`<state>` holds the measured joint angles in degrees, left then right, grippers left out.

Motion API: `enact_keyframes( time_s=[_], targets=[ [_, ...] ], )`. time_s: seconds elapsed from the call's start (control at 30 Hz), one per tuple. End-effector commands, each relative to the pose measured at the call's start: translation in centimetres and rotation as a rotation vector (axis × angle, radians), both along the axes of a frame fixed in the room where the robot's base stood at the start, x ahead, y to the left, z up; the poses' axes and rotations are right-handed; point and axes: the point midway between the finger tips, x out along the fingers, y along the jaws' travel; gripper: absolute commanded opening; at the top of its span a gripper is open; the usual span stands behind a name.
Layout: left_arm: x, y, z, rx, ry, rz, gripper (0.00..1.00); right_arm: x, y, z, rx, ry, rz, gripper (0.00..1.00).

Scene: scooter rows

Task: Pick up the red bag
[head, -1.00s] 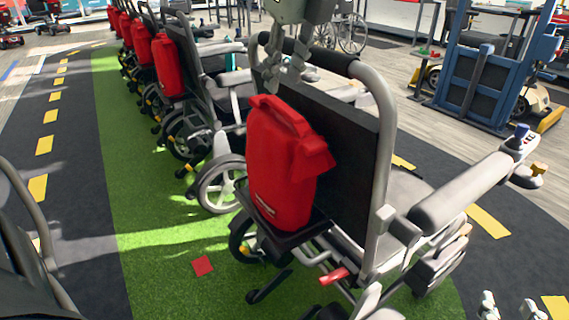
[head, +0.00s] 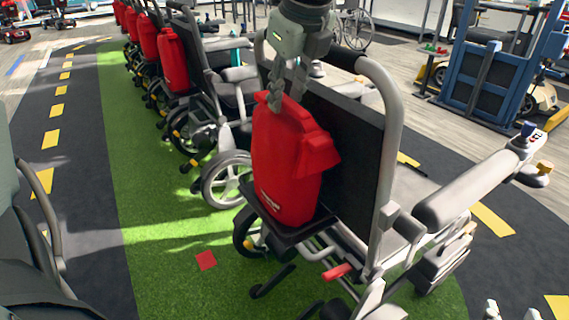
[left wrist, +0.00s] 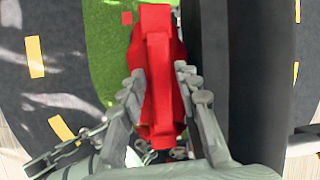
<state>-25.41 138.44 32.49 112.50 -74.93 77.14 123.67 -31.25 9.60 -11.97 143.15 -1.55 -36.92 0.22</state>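The red bag (head: 283,170) stands upright on a dark shelf behind the nearest wheelchair's backrest. It has a strap handle along its top and a flap on its right side. My left gripper (head: 283,98) points down at the bag's top. In the left wrist view its fingers (left wrist: 162,88) are apart, one on each side of the red bag (left wrist: 158,55), with the handle between them. I cannot tell whether they touch it. My right gripper (head: 510,310) shows only its tips at the bottom right edge, apart and empty.
The nearest wheelchair's backrest (head: 340,140) stands close to the bag's right, its grey frame (head: 393,130) curving above. More wheelchairs with red bags (head: 172,60) line up toward the back left. A blue rack (head: 480,85) stands at the back right. Green floor (head: 165,270) lies open at left.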

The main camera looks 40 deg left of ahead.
Motion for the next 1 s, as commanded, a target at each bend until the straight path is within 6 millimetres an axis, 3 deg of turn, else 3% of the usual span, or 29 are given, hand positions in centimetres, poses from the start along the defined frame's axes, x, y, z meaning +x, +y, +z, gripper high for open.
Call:
enact_keyframes(
  time_s=[1.0],
  targets=[
    [0.0,0.0,-0.5,0.000,0.000,0.000,0.32,0.0,0.0,-1.6,0.000,0.000,0.000,0.40]
  ],
)
